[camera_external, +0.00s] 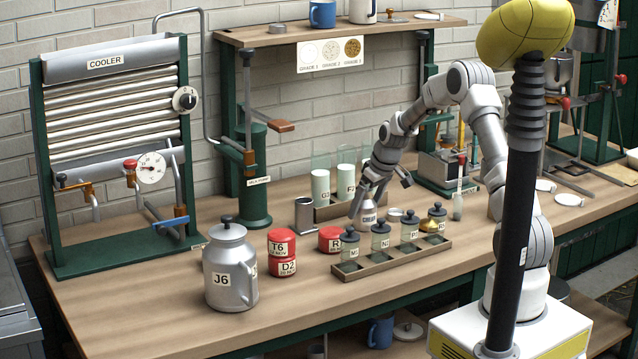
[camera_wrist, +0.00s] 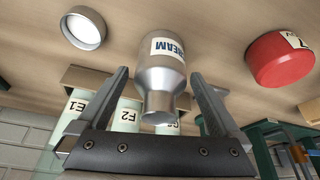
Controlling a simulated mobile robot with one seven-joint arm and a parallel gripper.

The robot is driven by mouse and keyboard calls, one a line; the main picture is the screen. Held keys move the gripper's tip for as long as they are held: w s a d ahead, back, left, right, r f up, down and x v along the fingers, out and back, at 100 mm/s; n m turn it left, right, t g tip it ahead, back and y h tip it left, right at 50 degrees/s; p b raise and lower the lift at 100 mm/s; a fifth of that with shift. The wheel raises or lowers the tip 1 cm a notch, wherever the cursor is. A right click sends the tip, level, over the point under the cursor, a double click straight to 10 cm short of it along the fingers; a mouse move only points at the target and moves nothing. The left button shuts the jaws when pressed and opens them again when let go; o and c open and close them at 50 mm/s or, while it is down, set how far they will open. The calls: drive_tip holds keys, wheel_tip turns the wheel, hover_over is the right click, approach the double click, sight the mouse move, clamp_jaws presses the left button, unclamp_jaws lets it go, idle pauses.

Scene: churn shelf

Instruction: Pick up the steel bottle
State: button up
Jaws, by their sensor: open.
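In the wrist view the steel bottle (camera_wrist: 160,78) carries a CREAM label and lies between my two fingers. In the wrist view my gripper (camera_wrist: 158,75) is open, with a finger on each side of the bottle and visible gaps on both sides.
The jar rack (camera_external: 392,262) stands in front of the bottle, and tall white bottles (camera_external: 321,187) stand in a holder behind. A red tin (camera_external: 331,239) and a steel cup (camera_external: 304,215) are to the left. A round shallow dish (camera_wrist: 83,28) lies close by.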

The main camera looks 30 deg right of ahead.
sight(361, 213)
drive_tip(key=x, duration=0.3)
drive_tip(key=shift+w+f, duration=0.1)
drive_tip(key=shift+f, duration=0.05)
clamp_jaws()
idle(0.4)
